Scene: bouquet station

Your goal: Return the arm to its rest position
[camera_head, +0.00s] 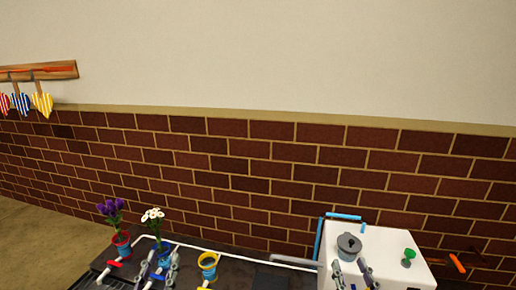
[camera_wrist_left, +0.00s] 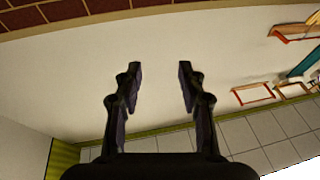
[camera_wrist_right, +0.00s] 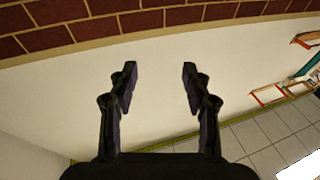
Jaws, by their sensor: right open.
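My left gripper (camera_head: 160,262) shows at the lower left of the head view, in front of the vase with white flowers. In the left wrist view my left gripper (camera_wrist_left: 159,72) has its two fingers apart, with nothing between them. My right gripper (camera_head: 350,266) shows at the lower right of the head view, in front of a white surface. In the right wrist view my right gripper (camera_wrist_right: 159,72) is open and empty. Both wrist cameras face walls and floor rather than the table.
Purple flowers (camera_head: 110,207) and white flowers (camera_head: 153,216) stand in vases on the dark table. A yellow cup (camera_head: 208,266) stands to their right. A grey pot (camera_head: 349,246) and a small green item (camera_head: 409,256) sit on a white box-like surface (camera_head: 392,245). A brick wall is behind.

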